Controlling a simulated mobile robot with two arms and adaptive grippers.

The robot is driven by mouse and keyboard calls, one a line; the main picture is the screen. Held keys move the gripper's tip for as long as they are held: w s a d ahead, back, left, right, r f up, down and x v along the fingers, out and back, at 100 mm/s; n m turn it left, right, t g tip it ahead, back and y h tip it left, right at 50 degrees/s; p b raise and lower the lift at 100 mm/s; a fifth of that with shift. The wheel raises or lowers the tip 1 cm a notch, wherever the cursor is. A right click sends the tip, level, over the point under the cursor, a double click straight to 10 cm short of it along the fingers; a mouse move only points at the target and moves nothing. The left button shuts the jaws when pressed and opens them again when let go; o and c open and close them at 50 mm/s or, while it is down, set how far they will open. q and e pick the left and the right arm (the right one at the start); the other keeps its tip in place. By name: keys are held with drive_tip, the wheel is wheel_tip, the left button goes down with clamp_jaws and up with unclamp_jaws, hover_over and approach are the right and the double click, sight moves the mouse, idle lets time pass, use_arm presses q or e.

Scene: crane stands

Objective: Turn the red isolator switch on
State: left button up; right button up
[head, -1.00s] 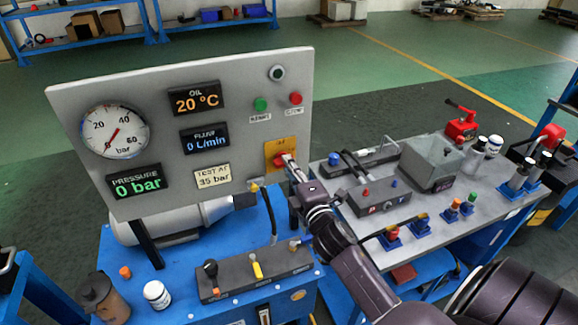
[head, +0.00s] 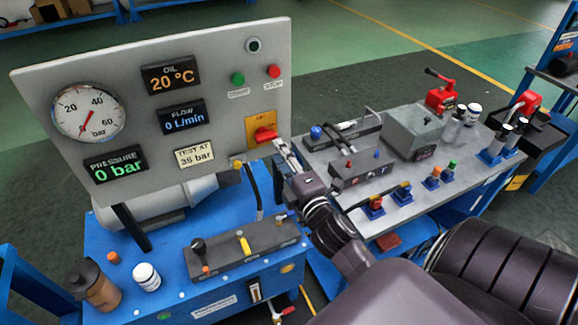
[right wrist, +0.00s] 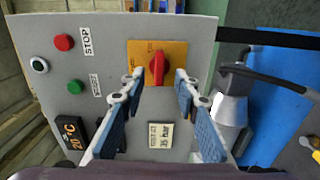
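The red isolator switch (head: 265,134) is a red handle on a yellow plate (head: 259,120) at the lower right of the grey panel. An "OFF" label shows above the handle, which lies roughly sideways in the head view. My right gripper (head: 281,146) is just to the lower right of the handle, in front of the panel. In the right wrist view its blue-padded fingers (right wrist: 156,88) are spread open and empty. The red handle (right wrist: 157,68) shows beyond the fingertips, roughly in line with the gap between them, apparently untouched. My left gripper is out of view.
A green button (head: 238,79) and a red stop button (head: 273,72) sit above the switch. A small valve block (head: 245,249) stands on the blue bench below. A grey worktable (head: 398,198) with several fittings lies to the right of my arm.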

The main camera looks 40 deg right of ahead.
drive_tip(key=v, duration=0.6)
idle(0.4)
drive_tip(key=s+a+f+m+g+y, duration=0.1)
drive_tip(key=a+f+m+g, duration=0.1)
drive_tip(key=f, duration=1.1)
drive_tip(key=s+a+f+m+g+y, duration=0.1)
drive_tip(key=a+f+m+g, duration=0.15)
drive_tip(key=f, duration=0.95)
drive_tip(key=s+a+f+m+g, duration=0.1)
drive_tip(key=s+f, duration=0.2)
drive_tip(key=f, duration=0.3)
drive_tip(key=s+a+f+m+g+y+b, duration=0.1)
drive_tip(key=s+f+g, duration=0.1)
drive_tip(key=f, duration=0.4)
drive_tip(key=s+a+f+m+g, duration=0.1)
drive_tip(key=s+f, duration=0.2)
drive_tip(key=f, duration=0.2)
drive_tip(key=s+a+f+m+g, duration=0.1)
drive_tip(key=s+f+g, duration=0.1)
drive_tip(key=s+f, duration=0.5)
drive_tip(key=s+a+f+m+g+y, duration=0.1)
drive_tip(key=s+f, duration=0.5)
drive_tip(key=s, duration=0.6)
drive_tip(key=s+a+f+m+g+b, duration=0.1)
drive_tip(key=s+f+g, duration=0.4)
drive_tip(key=s, duration=0.5)
wheel_tip(320, 180, down, 3)
drive_tip(key=shift+s+a+r+m, duration=0.2)
drive_tip(key=shift+a+m, duration=0.45)
drive_tip(key=shift+m, duration=0.5)
